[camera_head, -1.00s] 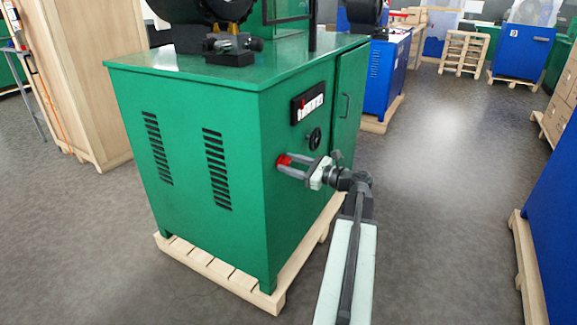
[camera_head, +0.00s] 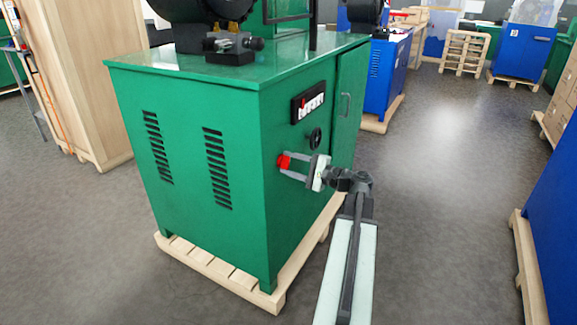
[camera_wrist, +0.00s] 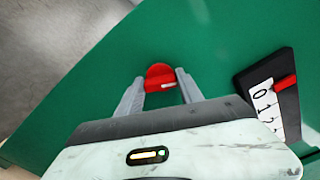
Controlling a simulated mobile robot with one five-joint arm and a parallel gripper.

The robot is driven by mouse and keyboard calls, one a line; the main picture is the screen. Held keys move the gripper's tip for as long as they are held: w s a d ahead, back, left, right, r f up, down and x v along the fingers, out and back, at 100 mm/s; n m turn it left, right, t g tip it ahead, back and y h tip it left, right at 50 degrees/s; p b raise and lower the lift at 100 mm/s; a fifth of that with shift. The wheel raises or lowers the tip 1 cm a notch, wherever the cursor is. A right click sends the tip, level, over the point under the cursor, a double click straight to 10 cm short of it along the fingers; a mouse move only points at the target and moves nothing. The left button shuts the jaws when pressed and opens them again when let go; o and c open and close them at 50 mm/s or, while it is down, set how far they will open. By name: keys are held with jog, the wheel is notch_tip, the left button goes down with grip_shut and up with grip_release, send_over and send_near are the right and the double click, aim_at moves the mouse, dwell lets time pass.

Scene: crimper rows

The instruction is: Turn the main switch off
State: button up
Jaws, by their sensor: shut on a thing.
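The main switch is a red rotary knob (camera_head: 283,162) on the front of the green cabinet (camera_head: 200,245), low and near its front corner. The wrist view shows the red knob (camera_wrist: 158,73) with a raised red grip bar and a small pale mark toward its right end. My gripper (camera_head: 283,168) reaches the knob from the right. In the wrist view my gripper (camera_wrist: 160,82) has one grey finger on each side of the knob and is shut on it. The lower part of the knob lies close to the fingertips; any printed on/off marks cannot be read.
A black selector panel (camera_head: 307,103) with white number fields and a red lever sits above the knob; it also shows in the wrist view (camera_wrist: 272,100). A wooden pallet (camera_head: 215,267) supports the cabinet.

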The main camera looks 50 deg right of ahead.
jog(key=shift+a+f+n, duration=0.15)
jog(key=shift+n, duration=2.15)
jog(key=o, duration=1.4)
jog(key=v, duration=0.8)
